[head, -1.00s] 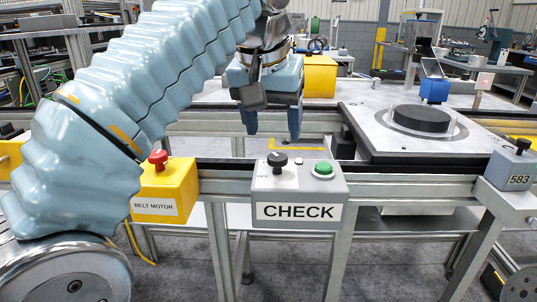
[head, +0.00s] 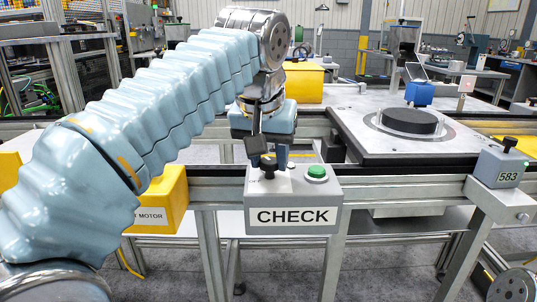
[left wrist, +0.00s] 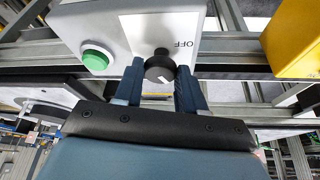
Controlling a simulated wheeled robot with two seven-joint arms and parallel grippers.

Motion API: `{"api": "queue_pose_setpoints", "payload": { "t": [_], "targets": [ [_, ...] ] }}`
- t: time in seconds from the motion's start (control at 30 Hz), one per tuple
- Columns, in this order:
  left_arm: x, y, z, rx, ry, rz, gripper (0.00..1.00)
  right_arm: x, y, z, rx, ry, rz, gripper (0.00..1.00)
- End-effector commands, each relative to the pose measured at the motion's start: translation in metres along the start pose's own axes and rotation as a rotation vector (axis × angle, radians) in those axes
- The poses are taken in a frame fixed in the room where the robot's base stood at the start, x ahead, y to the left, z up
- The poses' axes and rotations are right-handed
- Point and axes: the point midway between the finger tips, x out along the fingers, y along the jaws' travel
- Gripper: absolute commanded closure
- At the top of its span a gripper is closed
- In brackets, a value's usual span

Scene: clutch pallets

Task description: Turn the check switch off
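The check switch is a black round knob (left wrist: 160,68) on a grey box (head: 292,187) with a CHECK label (head: 292,216). In the left wrist view the knob has a white mark, and an OFF label (left wrist: 184,43) is printed on the panel beside it. I cannot tell which setting the mark points at. My left gripper (head: 270,160) points down over the box. Its two blue fingers are open, one on each side of the knob; contact is not clear. In the head view the gripper and wrist partly hide the knob. My right gripper is not in view.
A green button (head: 316,172) sits close beside the knob on the same box. A yellow belt motor box (head: 160,192) stands to the left, partly behind my arm. A grey 583 box (head: 499,170) is at the right. A pallet with a dark disc (head: 408,121) lies behind.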

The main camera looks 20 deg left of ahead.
Motion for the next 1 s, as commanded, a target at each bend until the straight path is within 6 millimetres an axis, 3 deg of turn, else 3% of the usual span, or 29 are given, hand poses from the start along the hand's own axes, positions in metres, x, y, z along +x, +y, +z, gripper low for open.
{"api": "queue_pose_setpoints", "payload": {
  "t": [0.03,0.13,0.57,1.0],
  "targets": [
    [-0.0001,0.0,0.0,0.0,0.0,0.0,0.78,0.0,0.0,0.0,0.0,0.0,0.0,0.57],
    [-0.0001,0.0,0.0,0.0,0.0,0.0,0.91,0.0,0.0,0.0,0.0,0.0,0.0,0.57],
    [0.0005,0.0007,-0.0002,-0.104,0.002,-0.044,0.91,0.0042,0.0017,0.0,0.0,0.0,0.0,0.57],
    [-0.0007,0.0035,-0.0023,-0.46,0.003,-0.192,0.91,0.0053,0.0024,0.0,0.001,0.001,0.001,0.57]
  ]
}}
